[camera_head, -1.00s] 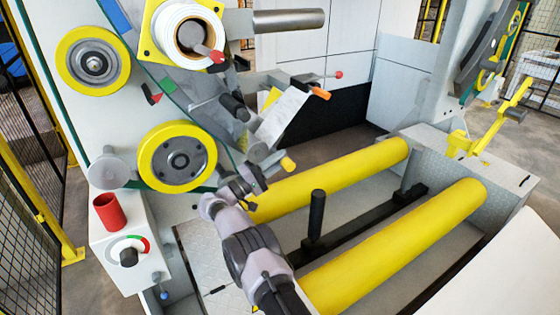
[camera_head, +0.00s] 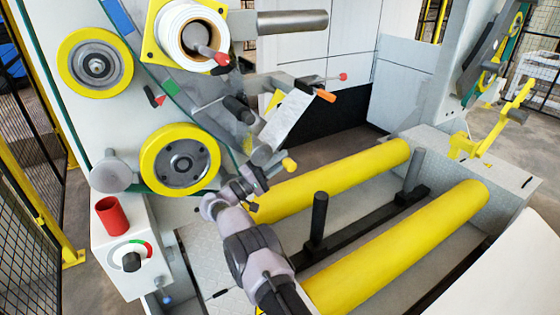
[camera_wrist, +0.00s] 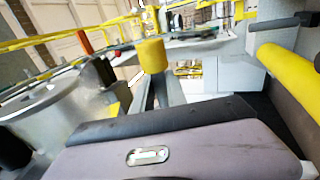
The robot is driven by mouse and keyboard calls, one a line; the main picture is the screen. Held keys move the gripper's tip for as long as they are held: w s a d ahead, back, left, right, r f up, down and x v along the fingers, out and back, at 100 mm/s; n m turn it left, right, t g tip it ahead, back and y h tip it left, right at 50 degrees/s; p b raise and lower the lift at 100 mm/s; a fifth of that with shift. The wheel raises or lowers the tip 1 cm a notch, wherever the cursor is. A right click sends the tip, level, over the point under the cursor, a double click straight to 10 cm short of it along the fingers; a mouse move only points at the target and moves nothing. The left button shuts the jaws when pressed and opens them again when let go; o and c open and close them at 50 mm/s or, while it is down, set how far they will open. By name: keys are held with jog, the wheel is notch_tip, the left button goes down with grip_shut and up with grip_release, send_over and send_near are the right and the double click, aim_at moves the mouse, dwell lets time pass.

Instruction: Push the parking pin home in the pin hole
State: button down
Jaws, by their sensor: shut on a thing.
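I cannot make out the pin hole or how deep the pin sits.
Two yellow rollers (camera_head: 400,248) lie to the right, with a black upright post (camera_head: 319,216) between them. An orange-tipped lever (camera_head: 325,96) is above right of the knob. A control box with a red cylinder (camera_head: 111,215) stands at the left. Free space shows above the rollers.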

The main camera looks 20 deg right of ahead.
jog(key=shift+d, duration=0.25)
